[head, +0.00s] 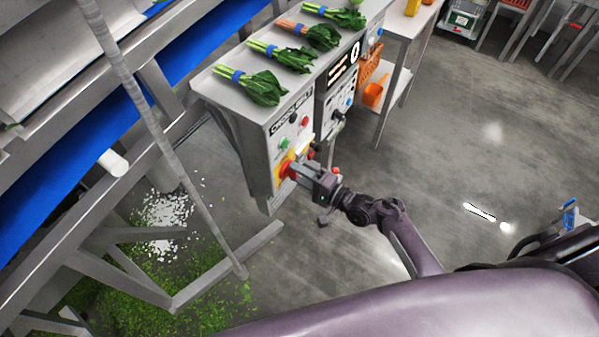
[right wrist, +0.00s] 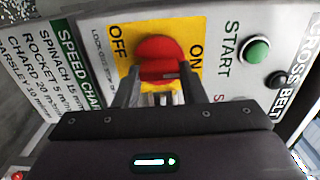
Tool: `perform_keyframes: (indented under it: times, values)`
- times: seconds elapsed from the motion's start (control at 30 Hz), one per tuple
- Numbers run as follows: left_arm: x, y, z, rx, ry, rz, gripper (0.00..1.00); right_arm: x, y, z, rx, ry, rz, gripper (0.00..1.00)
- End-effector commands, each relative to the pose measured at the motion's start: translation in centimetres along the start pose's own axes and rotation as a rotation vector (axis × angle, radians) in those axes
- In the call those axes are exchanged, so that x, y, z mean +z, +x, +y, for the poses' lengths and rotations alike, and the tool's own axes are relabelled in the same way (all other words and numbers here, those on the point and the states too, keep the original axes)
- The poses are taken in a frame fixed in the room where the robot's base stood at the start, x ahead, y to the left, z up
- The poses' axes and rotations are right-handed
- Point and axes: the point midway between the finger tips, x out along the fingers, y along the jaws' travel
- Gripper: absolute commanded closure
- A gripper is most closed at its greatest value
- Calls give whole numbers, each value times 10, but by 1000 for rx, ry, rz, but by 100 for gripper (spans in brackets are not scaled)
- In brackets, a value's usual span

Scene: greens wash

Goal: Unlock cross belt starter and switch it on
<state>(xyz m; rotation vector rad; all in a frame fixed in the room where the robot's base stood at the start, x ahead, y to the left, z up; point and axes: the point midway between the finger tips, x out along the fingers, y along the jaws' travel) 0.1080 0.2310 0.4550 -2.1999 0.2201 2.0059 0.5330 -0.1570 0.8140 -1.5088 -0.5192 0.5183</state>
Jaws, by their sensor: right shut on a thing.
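The cross belt starter is a grey cabinet (head: 262,150) labelled CROSS BELT, left of centre in the head view. On its front is a yellow switch plate (right wrist: 127,45) marked OFF and ON, with a red rotary handle (right wrist: 160,48); the handle also shows in the head view (head: 286,171). My right gripper (right wrist: 160,80) is shut on the red handle, one finger on each side. The fingers partly hide the plate and the handle's lower part. A green START button (right wrist: 258,50) sits beside the plate. I cannot make out a padlock. My left gripper is not in view.
Bundles of greens (head: 252,85) lie on the cabinet's top. A metal conveyor frame (head: 95,190) stands left, with spilled greens (head: 190,275) below.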

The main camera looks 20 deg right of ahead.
Motion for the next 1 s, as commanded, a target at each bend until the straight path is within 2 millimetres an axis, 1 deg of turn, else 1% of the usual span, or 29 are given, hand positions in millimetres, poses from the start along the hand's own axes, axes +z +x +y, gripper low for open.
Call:
perform_keyframes:
  times: [0.5,0.53,0.67,0.9,1.0]
  values:
    - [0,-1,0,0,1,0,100,0,0,0,0,18,1,86]
    - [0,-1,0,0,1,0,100,0,0,0,0,18,1,59]
    - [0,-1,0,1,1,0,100,0,0,0,0,17,1,42]
    - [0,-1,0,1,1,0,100,0,0,0,0,17,1,41]
    - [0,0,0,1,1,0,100,0,-4,1,1,16,1,41]
